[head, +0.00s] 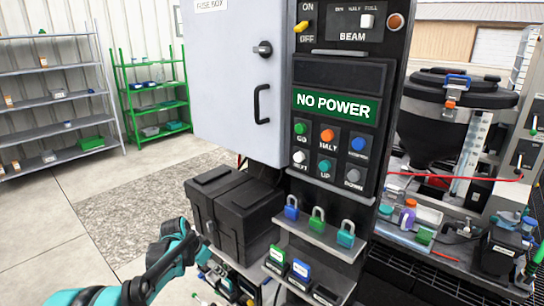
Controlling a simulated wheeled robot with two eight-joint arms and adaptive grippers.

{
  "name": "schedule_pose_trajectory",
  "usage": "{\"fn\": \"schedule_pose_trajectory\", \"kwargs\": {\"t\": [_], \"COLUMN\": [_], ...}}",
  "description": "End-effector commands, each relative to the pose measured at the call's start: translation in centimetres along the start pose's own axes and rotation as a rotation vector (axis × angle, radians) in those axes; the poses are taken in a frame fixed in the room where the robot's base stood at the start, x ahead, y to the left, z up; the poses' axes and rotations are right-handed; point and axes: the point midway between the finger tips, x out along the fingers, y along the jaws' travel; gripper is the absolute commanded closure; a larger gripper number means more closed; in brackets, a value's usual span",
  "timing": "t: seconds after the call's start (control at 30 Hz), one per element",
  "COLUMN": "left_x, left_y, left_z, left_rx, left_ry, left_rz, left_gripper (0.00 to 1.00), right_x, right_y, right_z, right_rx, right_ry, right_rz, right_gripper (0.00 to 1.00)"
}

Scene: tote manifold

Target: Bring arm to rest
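My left arm, teal and black, comes in from the lower left. Its far end (196,248) is low in front of the black case (238,213), near the case's lower left side. I cannot make out its fingertips or whether the gripper is open or shut, and I see nothing clearly held in it. I cannot tell whether the arm touches the case. My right gripper does not show. A small teal and green part at the right edge of the view is cut off, and I cannot tell what it is.
A control panel reading NO POWER (336,106) stands beside a grey fuse box (232,75). Below it, a shelf (325,238) holds three padlocks. A black hopper (450,110) and a cluttered bench are at right. Racks stand at back left; the floor (50,225) there is clear.

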Motion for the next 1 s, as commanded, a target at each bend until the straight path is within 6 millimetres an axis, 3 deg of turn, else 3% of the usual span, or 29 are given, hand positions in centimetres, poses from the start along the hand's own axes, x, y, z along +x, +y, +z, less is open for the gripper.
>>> {"fn": "schedule_pose_trajectory", "kwargs": {"t": [0.2,0.5,0.8,1.0], "left_x": [-7.6,-14.4,-16.1,-15.8], "left_y": [6.1,14.3,20.2,21.5], "left_z": [1.8,7.8,15.1,17.4], "left_rx": [-0.129,-0.315,-0.471,-0.520], "left_ry": [0.011,0.067,0.153,0.186], "left_rz": [-0.081,-0.192,-0.271,-0.290], "left_gripper": [0.32,0.32,0.32,0.32], "right_x": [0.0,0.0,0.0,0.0], "right_y": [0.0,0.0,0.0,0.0], "right_z": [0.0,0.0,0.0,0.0], "right_rx": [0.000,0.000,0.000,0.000], "right_ry": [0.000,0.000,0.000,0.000], "right_rz": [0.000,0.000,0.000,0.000], "right_gripper": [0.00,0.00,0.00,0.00]}}
